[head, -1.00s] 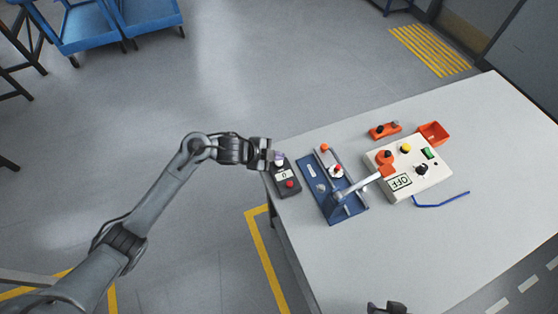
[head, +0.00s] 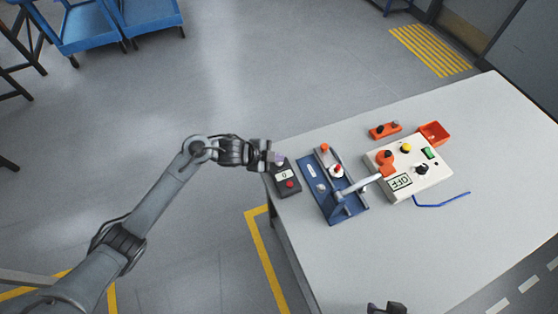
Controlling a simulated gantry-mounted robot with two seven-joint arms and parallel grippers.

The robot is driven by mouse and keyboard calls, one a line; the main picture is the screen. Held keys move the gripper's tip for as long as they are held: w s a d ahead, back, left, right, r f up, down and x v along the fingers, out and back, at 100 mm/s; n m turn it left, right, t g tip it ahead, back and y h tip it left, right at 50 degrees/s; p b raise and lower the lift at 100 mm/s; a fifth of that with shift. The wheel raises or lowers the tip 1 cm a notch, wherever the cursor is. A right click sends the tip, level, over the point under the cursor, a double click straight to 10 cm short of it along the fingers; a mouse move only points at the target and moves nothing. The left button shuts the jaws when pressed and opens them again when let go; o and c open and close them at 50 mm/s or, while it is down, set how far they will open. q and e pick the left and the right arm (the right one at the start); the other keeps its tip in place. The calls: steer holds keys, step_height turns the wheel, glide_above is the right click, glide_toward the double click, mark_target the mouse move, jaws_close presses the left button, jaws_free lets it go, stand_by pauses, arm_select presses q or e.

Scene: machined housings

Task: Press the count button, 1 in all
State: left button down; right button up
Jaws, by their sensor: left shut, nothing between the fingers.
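The dark counter box (head: 286,181) sits at the left edge of the table. Its small display (head: 284,174) appears to read 0, and a red button (head: 290,184) is below it. A light button on its far end is partly covered by my left gripper (head: 275,158). The left gripper is shut and empty, with its tips over that far end. I cannot tell whether they touch it. A dark part at the bottom edge (head: 387,308) seems to be my right gripper; its jaws cannot be made out.
A blue lever fixture (head: 346,211) stands just right of the counter. Further right are a cream control box (head: 434,178) showing OFF, an orange bin (head: 434,131), an orange block (head: 385,130) and a blue rod (head: 440,204). The front of the table (head: 400,250) is clear.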

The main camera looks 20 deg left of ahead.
arm_select(q)
steer(key=shift+f, duration=0.45)
arm_select(e)
steer(key=shift+f, duration=0.2)
arm_select(q)
steer(key=shift+r, duration=0.1)
arm_select(e)
steer(key=shift+a+r, duration=0.1)
steer(key=shift+r, duration=0.05)
arm_select(q)
steer(key=shift+r+p, duration=0.85)
arm_select(e)
steer(key=shift+r, duration=0.9)
arm_select(q)
step_height(320, 180, up, 5)
steer(key=p, duration=0.5)
arm_select(e)
step_height(320, 180, up, 5)
steer(key=shift+r, duration=0.1)
